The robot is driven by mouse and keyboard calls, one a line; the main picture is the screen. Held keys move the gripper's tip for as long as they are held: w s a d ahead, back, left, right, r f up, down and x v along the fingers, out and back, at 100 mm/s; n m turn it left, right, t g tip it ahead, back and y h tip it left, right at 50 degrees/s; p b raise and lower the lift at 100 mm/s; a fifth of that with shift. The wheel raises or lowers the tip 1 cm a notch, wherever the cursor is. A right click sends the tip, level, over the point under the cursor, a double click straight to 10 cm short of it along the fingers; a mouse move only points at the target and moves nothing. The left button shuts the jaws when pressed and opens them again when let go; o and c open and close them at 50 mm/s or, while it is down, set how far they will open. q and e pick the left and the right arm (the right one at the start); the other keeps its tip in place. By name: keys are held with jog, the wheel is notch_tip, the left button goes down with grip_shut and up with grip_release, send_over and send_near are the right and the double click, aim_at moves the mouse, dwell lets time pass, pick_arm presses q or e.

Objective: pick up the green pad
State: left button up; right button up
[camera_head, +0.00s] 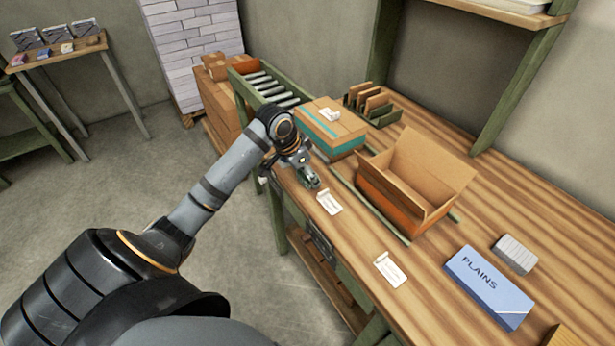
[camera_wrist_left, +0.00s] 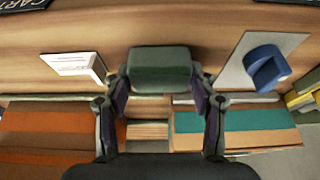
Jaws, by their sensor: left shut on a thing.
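The green pad (camera_wrist_left: 160,68) is a small dark green block with rounded edges. In the left wrist view it sits between the two fingertips of my left gripper (camera_wrist_left: 160,84), which is shut on it. In the head view my left gripper (camera_head: 308,174) points down over the front edge of the wooden workbench, and the pad (camera_head: 310,181) shows small at its tips. I cannot tell how far the pad is above the bench. My right gripper is not in view.
The wrist view shows a blue object (camera_wrist_left: 266,68) on a pale sheet.

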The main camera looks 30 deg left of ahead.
pick_arm(q)
jog(key=shift+r, duration=0.5)
jog(key=s+d+r+b, duration=0.4)
jog(key=s+d+r, duration=0.2)
jog(key=s+r, duration=0.6)
jog(key=shift+s+d, duration=0.2)
jog(key=o, duration=0.6)
jog(key=c, duration=0.5)
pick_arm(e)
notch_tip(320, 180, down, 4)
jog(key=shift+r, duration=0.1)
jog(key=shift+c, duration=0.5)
